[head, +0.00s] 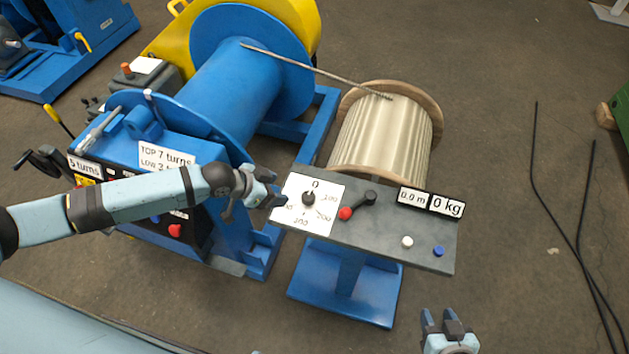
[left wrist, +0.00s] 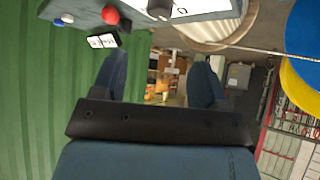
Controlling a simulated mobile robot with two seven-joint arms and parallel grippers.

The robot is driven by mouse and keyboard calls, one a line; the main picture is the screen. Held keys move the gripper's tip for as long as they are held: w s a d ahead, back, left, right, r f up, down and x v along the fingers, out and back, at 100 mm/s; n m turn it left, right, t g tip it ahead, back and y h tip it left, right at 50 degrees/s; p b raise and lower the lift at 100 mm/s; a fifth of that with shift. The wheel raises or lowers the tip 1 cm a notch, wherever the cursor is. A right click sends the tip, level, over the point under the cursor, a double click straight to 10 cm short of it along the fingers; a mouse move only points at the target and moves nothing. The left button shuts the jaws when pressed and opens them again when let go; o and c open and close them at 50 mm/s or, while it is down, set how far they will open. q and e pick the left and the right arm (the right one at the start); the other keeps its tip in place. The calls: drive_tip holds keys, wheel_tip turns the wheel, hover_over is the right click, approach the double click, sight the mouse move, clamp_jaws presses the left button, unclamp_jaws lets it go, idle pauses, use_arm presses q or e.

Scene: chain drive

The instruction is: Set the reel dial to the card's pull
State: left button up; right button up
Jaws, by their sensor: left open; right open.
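The reel dial is a black knob (head: 308,199) on a white scale plate (head: 320,219) at the left end of the grey panel. The scale has a 0 at the top and other numbers around it, partly too small to read. The knob also shows at the top of the left wrist view (left wrist: 160,9). My left gripper (head: 270,188) is open and empty just left of the scale plate, apart from the knob. My right gripper (head: 447,320) is open and empty at the bottom of the head view. A white card (head: 168,155) on the blue winch reads "TOP 7 turns" and "LOW 3", partly covered by my left arm.
The panel (head: 430,231) also bears a red-ended lever (head: 346,213), a white button (head: 407,242), a blue button (head: 438,251) and displays reading 0.0 m and 0 kg (head: 447,206). Behind it stands a wooden rope reel (head: 383,135), with rope running to the blue drum (head: 225,90).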

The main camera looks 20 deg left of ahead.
sight(308, 196)
use_arm(q)
drive_tip(key=x, duration=1.3)
drive_tip(key=shift+d+f+p, duration=0.15)
drive_tip(key=shift+f+p, duration=0.1)
drive_tip(key=shift+p, duration=0.15)
drive_tip(key=shift+c, duration=0.5)
